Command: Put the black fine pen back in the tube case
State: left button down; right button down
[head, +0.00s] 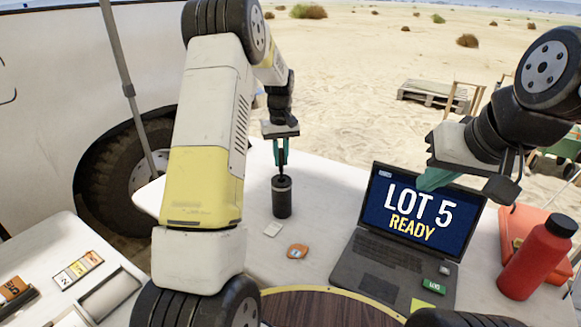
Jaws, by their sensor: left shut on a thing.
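The tube case (282,201) is a dark upright cylinder with a lighter band, standing on the white table left of the laptop. My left gripper (281,152) is directly above it, pointing down, with teal fingers shut on the black fine pen (282,167). Only a short dark length of the pen shows between the fingers and the top of the case. The pen looks upright and in line with the case; I cannot tell how far its lower end is inside. My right gripper (440,179) hangs above the laptop's right side; one teal finger shows clearly, and its opening is unclear.
A laptop (380,269) reading "LOT 5 READY" stands right of the case. A red bottle (535,258) and an orange case (510,222) are at the right. A pale card (272,229) and an orange tag (297,251) lie in front. A side table (90,248) holds labelled items.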

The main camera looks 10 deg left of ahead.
aim_at(281, 166)
pick_arm(q)
jog(key=shift+f, duration=2.55)
jog(key=shift+f, duration=0.1)
jog(key=c, duration=1.4)
grip_release()
jog(key=shift+o, duration=0.2)
